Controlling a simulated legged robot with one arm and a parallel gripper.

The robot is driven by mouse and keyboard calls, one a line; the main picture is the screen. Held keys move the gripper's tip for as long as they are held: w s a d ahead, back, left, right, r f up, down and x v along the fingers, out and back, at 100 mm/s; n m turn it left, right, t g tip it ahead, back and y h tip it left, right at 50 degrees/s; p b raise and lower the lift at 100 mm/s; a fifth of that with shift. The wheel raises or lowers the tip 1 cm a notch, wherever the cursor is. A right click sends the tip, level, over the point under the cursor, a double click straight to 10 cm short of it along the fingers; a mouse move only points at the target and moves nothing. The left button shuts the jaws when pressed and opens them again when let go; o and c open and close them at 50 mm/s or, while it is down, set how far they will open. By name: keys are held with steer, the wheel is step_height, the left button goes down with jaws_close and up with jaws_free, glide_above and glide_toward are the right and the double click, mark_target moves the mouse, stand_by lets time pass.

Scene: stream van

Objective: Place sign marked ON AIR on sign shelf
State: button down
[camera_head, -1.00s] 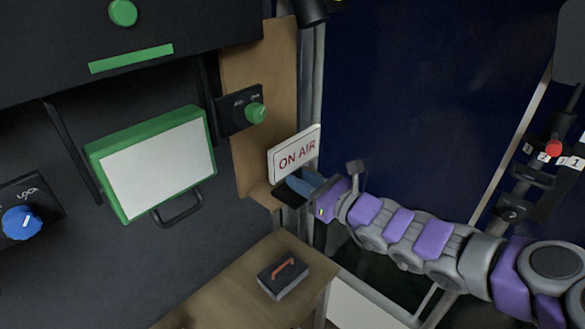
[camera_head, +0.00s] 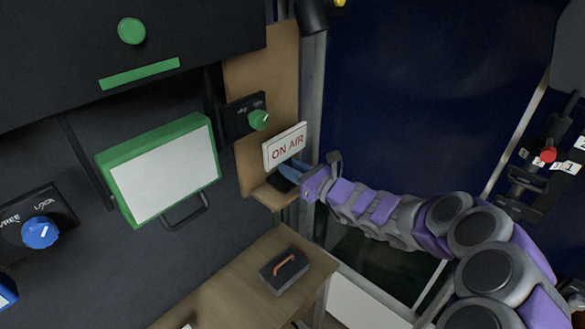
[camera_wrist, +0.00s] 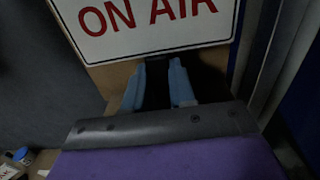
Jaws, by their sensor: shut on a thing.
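The white sign with red ON AIR lettering (camera_head: 285,147) is upright against the wooden back panel in the head view. Its lower part fills the top of the wrist view (camera_wrist: 150,28). My gripper (camera_head: 288,174) is shut on the sign at its lower edge, with blue fingers reaching under it. The fingers also show in the wrist view (camera_wrist: 158,84). The small wooden sign shelf (camera_head: 268,196) juts out just below the sign and fingers. I cannot tell whether the sign touches the shelf, because the fingers cover that spot.
A black knob panel with a green knob (camera_head: 258,120) sits above the sign. A green-framed white screen (camera_head: 165,170) hangs to the left. A wooden table (camera_head: 245,285) below carries a dark box with an orange handle (camera_head: 284,270). A grey post (camera_head: 311,110) stands right of the panel.

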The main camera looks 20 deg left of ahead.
steer(key=shift+a+f, duration=0.1)
steer(key=shift+f, duration=0.2)
steer(key=c, duration=1.3)
jaws_free()
steer(key=shift+s+a, duration=0.1)
steer(key=o, duration=0.4)
steer(key=shift+c, duration=0.2)
steer(key=b+v, duration=0.2)
steer(key=v, duration=1)
